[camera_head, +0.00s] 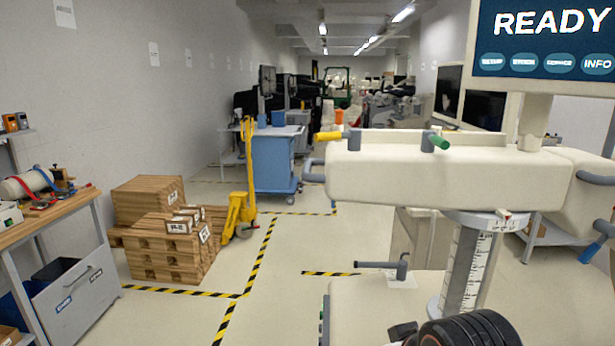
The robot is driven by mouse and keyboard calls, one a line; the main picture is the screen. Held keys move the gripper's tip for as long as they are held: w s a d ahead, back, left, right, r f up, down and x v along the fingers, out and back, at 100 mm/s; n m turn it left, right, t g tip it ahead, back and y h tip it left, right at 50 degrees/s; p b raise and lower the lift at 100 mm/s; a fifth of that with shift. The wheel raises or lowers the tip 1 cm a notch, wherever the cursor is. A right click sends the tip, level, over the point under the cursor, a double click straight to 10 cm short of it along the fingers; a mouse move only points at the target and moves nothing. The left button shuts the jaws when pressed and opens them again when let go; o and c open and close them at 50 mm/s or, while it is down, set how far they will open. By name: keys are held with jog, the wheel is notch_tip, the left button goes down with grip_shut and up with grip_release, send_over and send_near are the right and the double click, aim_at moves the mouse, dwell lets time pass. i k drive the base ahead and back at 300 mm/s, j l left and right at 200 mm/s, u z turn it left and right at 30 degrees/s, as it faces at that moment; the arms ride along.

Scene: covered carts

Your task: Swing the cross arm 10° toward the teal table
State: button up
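The cross arm (440,180) is a thick cream beam on the right, lying level on an upright column (464,265) with a printed scale. A ring scale (490,221) with a small red pointer (504,214) sits under the beam. No table that I can clearly call teal shows. Dark ribbed parts (470,330), probably mine, show at the bottom edge, below the beam and apart from it. No fingertips can be made out.
A READY screen (545,40) hangs above the beam. A blue cart (275,165) and a yellow pallet jack (243,190) stand behind to the left, near wooden crates (165,245). A workbench (50,215) is at far left. The striped floor between is clear.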

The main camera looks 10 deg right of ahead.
aim_at(479, 170)
jog(key=j+z, duration=0.5)
jog(key=j, duration=1.25)
